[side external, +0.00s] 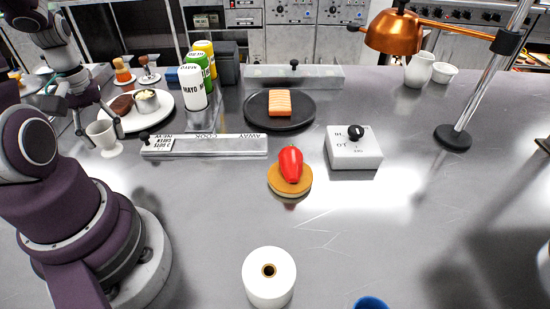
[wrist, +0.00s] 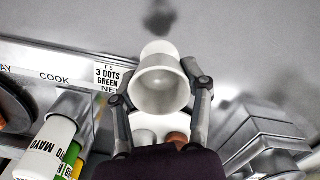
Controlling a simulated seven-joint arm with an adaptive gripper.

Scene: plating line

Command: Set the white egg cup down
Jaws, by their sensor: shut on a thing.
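The white egg cup (side external: 101,132) is at the left of the side external view, near the left end of the metal ticket rail. It looks upright, with its foot at or just above the steel counter; I cannot tell whether it touches. My gripper (side external: 86,117) is shut on it from the far left side. In the wrist view the egg cup (wrist: 160,82) sits between the two fingers of my gripper (wrist: 159,92), with its open mouth towards the camera and its foot beyond.
Just behind stands a white plate (side external: 163,119) with a brown piece and a small filled cup. The labelled rail (side external: 215,146) lies to the right, sauce bottles (side external: 196,88) behind it. Farther right are a black plate (side external: 262,122), a bun with a red piece (side external: 290,178) and open counter.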

